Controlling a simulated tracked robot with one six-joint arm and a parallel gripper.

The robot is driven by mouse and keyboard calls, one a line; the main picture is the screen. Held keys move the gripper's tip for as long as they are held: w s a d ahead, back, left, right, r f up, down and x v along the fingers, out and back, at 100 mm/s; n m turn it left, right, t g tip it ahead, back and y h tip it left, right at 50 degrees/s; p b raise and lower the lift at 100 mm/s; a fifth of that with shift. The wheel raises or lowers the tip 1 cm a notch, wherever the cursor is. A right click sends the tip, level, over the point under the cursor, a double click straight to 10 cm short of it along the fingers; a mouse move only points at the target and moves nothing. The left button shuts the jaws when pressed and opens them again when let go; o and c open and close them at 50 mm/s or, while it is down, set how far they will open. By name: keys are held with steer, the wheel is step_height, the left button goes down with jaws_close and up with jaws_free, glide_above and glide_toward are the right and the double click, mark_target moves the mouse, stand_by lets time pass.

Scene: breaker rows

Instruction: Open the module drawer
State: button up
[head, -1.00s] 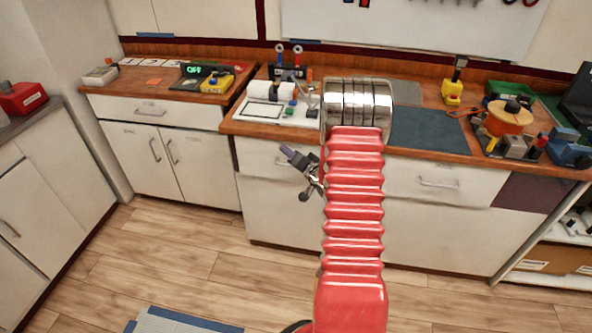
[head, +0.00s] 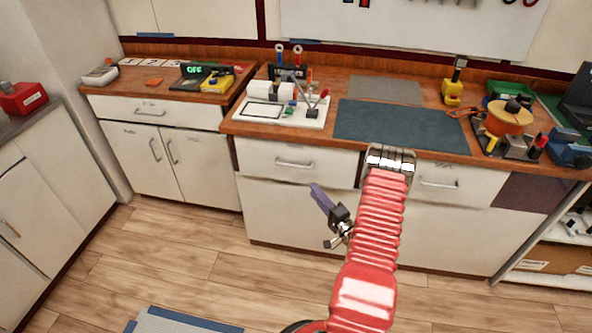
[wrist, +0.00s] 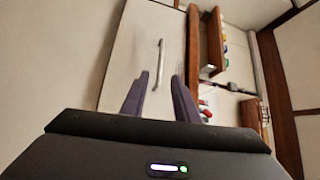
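My gripper (head: 318,190) is in front of the white cabinets, below the counter edge, with purple fingers. In the wrist view its two fingers (wrist: 158,98) are apart with nothing between them. A closed white drawer (head: 262,155) with a silver bar handle (head: 295,163) is up and left of the fingers in the head view. The wrist view shows a white drawer front (wrist: 128,62) with a bar handle (wrist: 158,62) beyond the fingers, not touched. A second closed drawer (head: 475,184) is to the right, partly behind my arm. No label tells which is the module drawer.
Above the drawers, the wooden counter (head: 228,126) holds a white board (head: 258,122) with small parts, a dark mat (head: 395,124) and an orange spool (head: 508,120). Another cabinet with a drawer (head: 150,109) stands left. The wooden floor (head: 215,262) in front is clear apart from a blue-edged mat (head: 180,322).

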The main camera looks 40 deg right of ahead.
steer(key=shift+w, duration=0.1)
glide_toward(296, 169)
steer(key=w+a+r, duration=0.2)
steer(key=w+r, duration=0.4)
steer(key=shift+w+f, duration=0.1)
steer(key=shift+f, duration=0.1)
steer(key=shift+c, duration=0.7)
jaws_close()
